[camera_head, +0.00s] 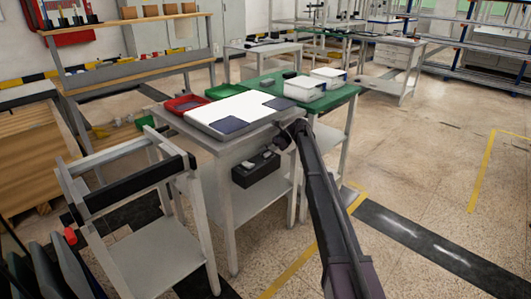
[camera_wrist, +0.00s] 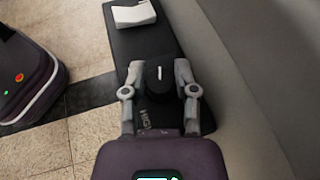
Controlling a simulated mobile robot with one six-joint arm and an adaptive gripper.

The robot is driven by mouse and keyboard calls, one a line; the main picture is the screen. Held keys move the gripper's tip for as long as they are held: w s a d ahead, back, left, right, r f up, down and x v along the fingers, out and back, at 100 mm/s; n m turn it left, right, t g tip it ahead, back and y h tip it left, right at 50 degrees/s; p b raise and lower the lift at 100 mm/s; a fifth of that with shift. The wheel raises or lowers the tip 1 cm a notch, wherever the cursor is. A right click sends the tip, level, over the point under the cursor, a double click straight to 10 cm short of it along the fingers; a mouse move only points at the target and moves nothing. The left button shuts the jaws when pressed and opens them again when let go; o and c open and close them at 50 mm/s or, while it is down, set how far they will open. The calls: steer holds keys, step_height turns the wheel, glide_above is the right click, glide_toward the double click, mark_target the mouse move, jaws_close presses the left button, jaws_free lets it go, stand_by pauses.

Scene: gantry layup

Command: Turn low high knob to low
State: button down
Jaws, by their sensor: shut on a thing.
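The knob (camera_wrist: 160,84) is round and black with a short white mark on top. It sits on a black control box (camera_wrist: 122,43), and the mark points up in the wrist view. Partly covered white lettering (camera_wrist: 143,117), seemingly the start of "HIGH", shows on the box below the knob. My gripper (camera_wrist: 160,74) is shut on the knob, one finger on each side. The knob cannot be made out there.
A pale rocker-like piece (camera_wrist: 133,13) sits farther along the box. In the head view, a white slab (camera_head: 238,110) and a red tray (camera_head: 184,103) lie on the table. Open floor lies at the right.

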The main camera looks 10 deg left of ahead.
steer(key=shift+c, duration=2)
jaws_free()
steer(key=shift+s+m+t, duration=0.1)
steer(key=shift+m+t, duration=0.3)
